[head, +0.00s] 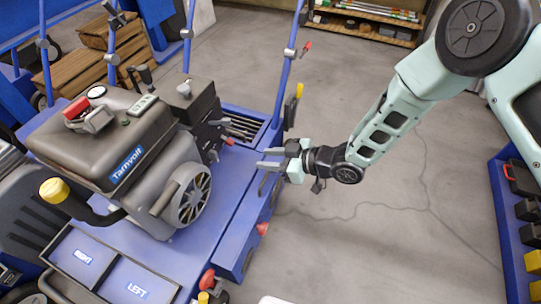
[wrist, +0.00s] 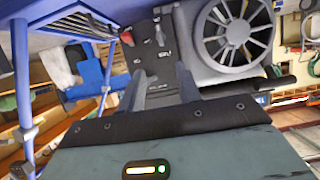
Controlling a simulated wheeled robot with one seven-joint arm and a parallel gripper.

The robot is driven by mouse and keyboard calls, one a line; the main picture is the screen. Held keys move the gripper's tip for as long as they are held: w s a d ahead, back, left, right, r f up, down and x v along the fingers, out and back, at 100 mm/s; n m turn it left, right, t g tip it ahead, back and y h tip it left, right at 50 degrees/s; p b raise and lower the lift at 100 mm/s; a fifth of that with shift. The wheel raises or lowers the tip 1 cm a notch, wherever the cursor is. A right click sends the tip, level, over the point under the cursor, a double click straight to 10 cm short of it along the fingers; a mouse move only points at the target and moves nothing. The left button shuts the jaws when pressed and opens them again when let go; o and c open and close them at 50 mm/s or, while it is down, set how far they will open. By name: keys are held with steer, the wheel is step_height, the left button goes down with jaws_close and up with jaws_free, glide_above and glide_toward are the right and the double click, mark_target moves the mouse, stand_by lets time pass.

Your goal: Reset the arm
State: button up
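My gripper (head: 268,158) is at the middle of the head view, at the end of my pale green arm, which comes from the upper right. Its two fingers point left and stand apart, with nothing seen between them. It is over the right edge of the blue machine deck (head: 222,190), just right of the engine. In the wrist view my gripper (wrist: 164,92) also shows both fingers spread, with a dark panel (wrist: 150,45) bearing a red lever beyond them. I cannot tell the exact distance to that panel.
The blue aerator carries a dark engine (head: 95,135) with a spoked wheel (head: 190,198) and two label trays (head: 110,270). A blue upright bar (head: 287,75) stands close to my gripper. Shelves (head: 365,22) are at the back, a blue rack (head: 510,230) at right. Floor (head: 370,220) between is clear.

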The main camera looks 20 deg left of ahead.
stand_by(0.5)
steer(key=d+r+m+t+h, duration=0.2)
steer(key=d+r+m+h, duration=0.2)
steer(key=d+r+h, duration=0.7)
steer(key=s+d+r+m+g+h, duration=0.1)
steer(key=s+d+r+m+g, duration=0.15)
steer(key=s+d+r, duration=0.6)
steer(key=s+d+r+m+g+h, duration=0.1)
steer(key=s+d+r+m, duration=0.3)
steer(key=s+d, duration=0.6)
step_height(320, 180, up, 32)
steer(key=s+a+n+p, duration=0.1)
steer(key=p, duration=3)
steer(key=shift+s+a+f, duration=0.1)
steer(key=shift+a+f, duration=0.05)
